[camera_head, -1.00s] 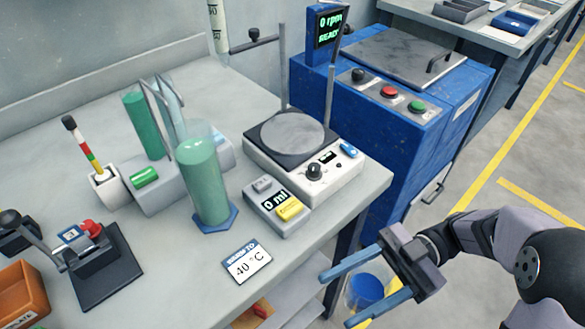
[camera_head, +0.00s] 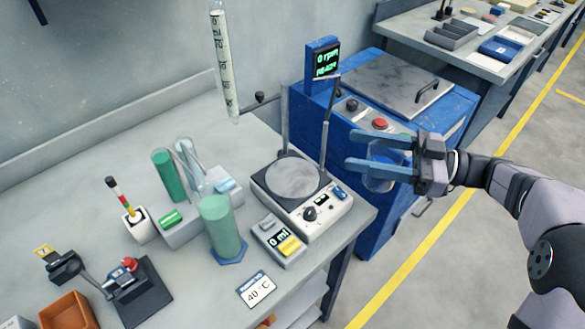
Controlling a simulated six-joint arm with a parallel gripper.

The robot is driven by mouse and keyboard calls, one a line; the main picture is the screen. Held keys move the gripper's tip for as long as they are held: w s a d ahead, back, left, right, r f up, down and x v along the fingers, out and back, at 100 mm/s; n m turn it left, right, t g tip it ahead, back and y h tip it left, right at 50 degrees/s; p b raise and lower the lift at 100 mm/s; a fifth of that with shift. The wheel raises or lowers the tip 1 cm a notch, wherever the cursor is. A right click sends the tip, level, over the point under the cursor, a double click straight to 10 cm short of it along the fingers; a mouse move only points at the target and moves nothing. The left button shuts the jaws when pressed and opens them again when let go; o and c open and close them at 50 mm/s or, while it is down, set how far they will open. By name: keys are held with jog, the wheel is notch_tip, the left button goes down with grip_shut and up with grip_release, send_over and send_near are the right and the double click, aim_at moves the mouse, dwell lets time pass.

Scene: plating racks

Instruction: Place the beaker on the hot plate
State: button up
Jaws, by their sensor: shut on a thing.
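The hot plate (camera_head: 292,180) is a white unit with a round grey top plate, a knob and a small display. It stands near the right edge of the bench, and its top is bare. My gripper (camera_head: 366,152) is to the right of the hot plate, in front of the blue cabinet. Its blue fingers point left and are shut on the beaker (camera_head: 379,183). The beaker is clear with blue contents and hangs partly hidden behind the lower finger.
A burette (camera_head: 222,65) hangs behind the hot plate, beside upright rods. The blue cabinet (camera_head: 345,130) carries buttons and a "0 rpm READY" display.

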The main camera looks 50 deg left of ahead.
jog(key=p, duration=0.4)
send_over(276, 173)
jog(key=shift+f+p, duration=0.5)
jog(key=shift+f, duration=1.25)
jog(key=shift+f, duration=0.1)
jog(key=o, duration=1.2)
jog(key=b+v, duration=0.2)
jog(key=v, duration=1)
jog(key=shift+b, duration=0.35)
